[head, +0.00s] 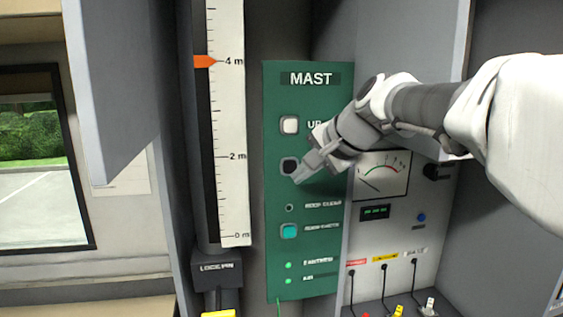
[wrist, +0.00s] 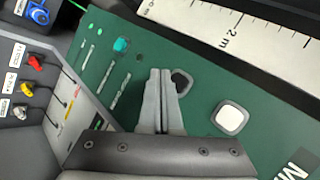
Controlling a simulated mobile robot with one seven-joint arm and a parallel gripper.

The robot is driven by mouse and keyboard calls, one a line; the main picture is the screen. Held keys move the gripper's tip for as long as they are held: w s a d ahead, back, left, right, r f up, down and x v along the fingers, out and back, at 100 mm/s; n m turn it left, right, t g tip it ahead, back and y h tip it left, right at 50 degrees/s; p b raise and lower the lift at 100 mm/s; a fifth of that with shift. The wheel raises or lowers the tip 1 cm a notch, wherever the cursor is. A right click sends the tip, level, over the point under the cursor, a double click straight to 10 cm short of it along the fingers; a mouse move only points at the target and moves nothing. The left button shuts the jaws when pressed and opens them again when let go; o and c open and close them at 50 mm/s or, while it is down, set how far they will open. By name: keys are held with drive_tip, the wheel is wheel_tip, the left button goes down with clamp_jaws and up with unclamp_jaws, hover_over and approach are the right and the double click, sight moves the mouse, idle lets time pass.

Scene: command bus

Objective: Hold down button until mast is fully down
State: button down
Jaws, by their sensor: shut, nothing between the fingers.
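The green MAST panel (head: 310,240) has a white button (head: 289,125) marked UP, which also shows in the wrist view (wrist: 230,118). Below it is a dark button (head: 290,167); my arm covers its label. My gripper (head: 298,177) is shut and empty, its fingertips at the lower right edge of the dark button. In the wrist view the tips (wrist: 160,72) overlap the left side of the dark button (wrist: 183,82). I cannot tell whether they touch it. The orange pointer (head: 205,62) stands at 4 m on the white mast scale (head: 232,120).
A teal button (head: 289,231) and two lit green lamps sit lower on the panel. An open grey door (head: 112,80) stands at left. A meter panel (head: 384,175) with cables and coloured plugs is at right. A box marked LOCK PIN (head: 217,268) is below the scale.

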sight(290, 167)
drive_tip(key=shift+w+a+p, duration=0.25)
drive_tip(key=shift+w+p, duration=0.05)
drive_tip(key=shift+w, duration=0.85)
drive_tip(key=shift+w, duration=0.1)
idle(1.2)
drive_tip(key=shift+w+a, duration=0.1)
drive_tip(key=shift+w, duration=0.2)
drive_tip(key=shift+w+p, duration=0.4)
idle(4.8)
